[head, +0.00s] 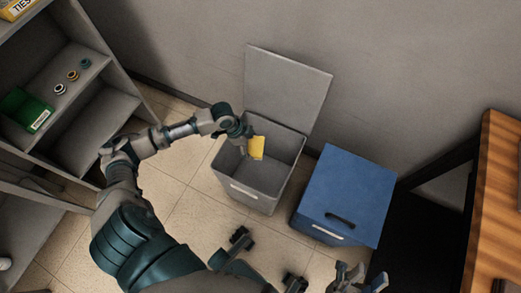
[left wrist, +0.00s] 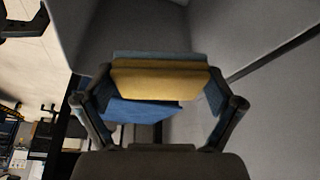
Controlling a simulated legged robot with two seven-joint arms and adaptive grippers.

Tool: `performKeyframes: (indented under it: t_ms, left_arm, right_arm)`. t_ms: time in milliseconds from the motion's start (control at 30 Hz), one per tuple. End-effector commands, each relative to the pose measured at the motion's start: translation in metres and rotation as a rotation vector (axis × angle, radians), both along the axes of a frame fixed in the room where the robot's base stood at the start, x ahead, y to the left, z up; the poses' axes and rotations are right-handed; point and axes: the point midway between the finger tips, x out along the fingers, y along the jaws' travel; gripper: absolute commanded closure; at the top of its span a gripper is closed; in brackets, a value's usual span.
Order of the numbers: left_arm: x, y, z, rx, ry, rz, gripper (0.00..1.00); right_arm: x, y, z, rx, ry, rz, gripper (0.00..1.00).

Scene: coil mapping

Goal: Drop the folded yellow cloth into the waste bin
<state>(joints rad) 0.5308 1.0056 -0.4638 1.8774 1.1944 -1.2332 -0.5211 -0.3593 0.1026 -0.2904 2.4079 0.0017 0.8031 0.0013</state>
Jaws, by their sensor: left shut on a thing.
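The folded yellow cloth (head: 257,148) is inside the opening of the grey waste bin (head: 252,193), near its back wall. The bin's lid (head: 288,90) stands open against the wall. My left gripper (head: 249,143) is shut on the cloth and reaches into the bin's mouth from the left. In the left wrist view, the cloth (left wrist: 160,82) spans between the two fingers, with grey bin walls on both sides. My right gripper (head: 362,277) is at the bottom edge of the head view, partly cut off, with its fingers apart and empty.
A closed blue bin (head: 347,190) with a dark handle stands right of the grey bin. A grey shelf (head: 95,125) at the left holds a green box (head: 27,108) and small rings (head: 72,76). A wooden table (head: 497,190) is at the right.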

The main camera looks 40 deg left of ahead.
Motion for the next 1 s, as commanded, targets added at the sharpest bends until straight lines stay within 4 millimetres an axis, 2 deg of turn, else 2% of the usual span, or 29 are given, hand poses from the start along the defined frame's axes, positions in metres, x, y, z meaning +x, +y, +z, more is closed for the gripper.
performKeyframes:
  t_ms: [200,467,500,533,867,1000]
  left_arm:
    - [0.000,0.001,-0.006,0.000,0.000,0.000,0.35]
    - [0.000,0.001,-0.005,0.000,-0.001,0.000,0.35]
    - [0.000,0.001,-0.006,0.000,-0.001,0.000,0.05]
    - [0.000,0.001,-0.006,0.000,-0.001,0.000,0.00]
    - [0.000,0.001,-0.005,0.000,-0.001,0.000,0.00]
    - [-0.002,0.006,0.006,0.000,-0.002,0.001,0.00]
  right_arm:
    - [-0.013,-0.003,0.002,0.030,-0.082,-0.003,0.60]
    - [-0.014,-0.003,0.004,0.033,-0.092,-0.004,0.60]
    - [-0.014,-0.003,0.004,0.033,-0.092,-0.004,0.60]
    - [-0.013,-0.003,0.003,0.032,-0.090,-0.004,0.60]
    - [-0.013,-0.003,0.003,0.031,-0.089,-0.005,0.60]
    - [-0.014,-0.004,0.003,0.031,-0.090,-0.005,0.60]
